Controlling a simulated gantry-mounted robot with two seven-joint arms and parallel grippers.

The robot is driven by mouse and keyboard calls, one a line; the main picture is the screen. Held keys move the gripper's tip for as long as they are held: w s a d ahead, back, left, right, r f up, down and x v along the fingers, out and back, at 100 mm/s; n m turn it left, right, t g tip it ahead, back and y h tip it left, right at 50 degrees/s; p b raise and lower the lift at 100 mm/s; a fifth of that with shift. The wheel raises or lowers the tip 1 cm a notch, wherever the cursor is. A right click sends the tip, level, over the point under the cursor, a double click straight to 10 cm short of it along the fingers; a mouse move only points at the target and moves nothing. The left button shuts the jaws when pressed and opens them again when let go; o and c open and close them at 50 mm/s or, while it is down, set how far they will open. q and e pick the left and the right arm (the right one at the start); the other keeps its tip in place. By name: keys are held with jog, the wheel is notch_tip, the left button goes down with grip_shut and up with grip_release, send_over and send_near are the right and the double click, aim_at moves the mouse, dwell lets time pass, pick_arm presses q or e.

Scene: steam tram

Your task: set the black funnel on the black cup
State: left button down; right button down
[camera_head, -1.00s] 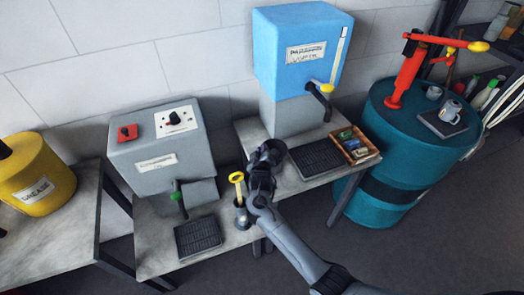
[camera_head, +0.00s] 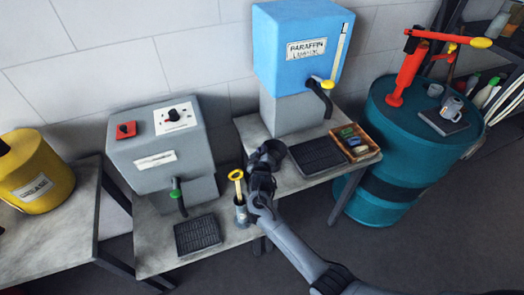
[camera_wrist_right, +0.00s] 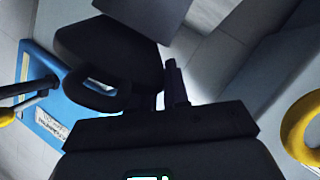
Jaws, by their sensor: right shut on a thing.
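My right gripper (camera_head: 262,172) is over the middle of the bench. It is shut on a dark rounded, hollow thing, which I take to be the black funnel (camera_head: 274,151). In the right wrist view the funnel (camera_wrist_right: 110,50) is large and dark, with a loop-like opening at its near side. The spout and the exact grip are hidden or too dark to tell. I cannot pick out a clearly black cup. A small dark-grey cup (camera_head: 434,90) and a grey mug (camera_head: 451,107) stand on the teal drum at the right. My left gripper is not in view.
A blue paraffin tank (camera_head: 297,40) with a spout stands behind the gripper. A black grate (camera_head: 318,157) and a wooden tray (camera_head: 366,152) lie right of it. A grey machine (camera_head: 160,145) is further left.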

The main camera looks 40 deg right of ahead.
jog(key=shift+f, duration=0.2)
jog(key=c, duration=1)
grip_release()
jog(key=shift+c, duration=0.2)
jog(key=shift+s+r, duration=0.1)
jog(key=p+v, duration=0.2)
jog(key=p, duration=0.1)
jog(key=r+p+v, duration=0.1)
jog(key=p+v, duration=0.2)
dwell(0.5)
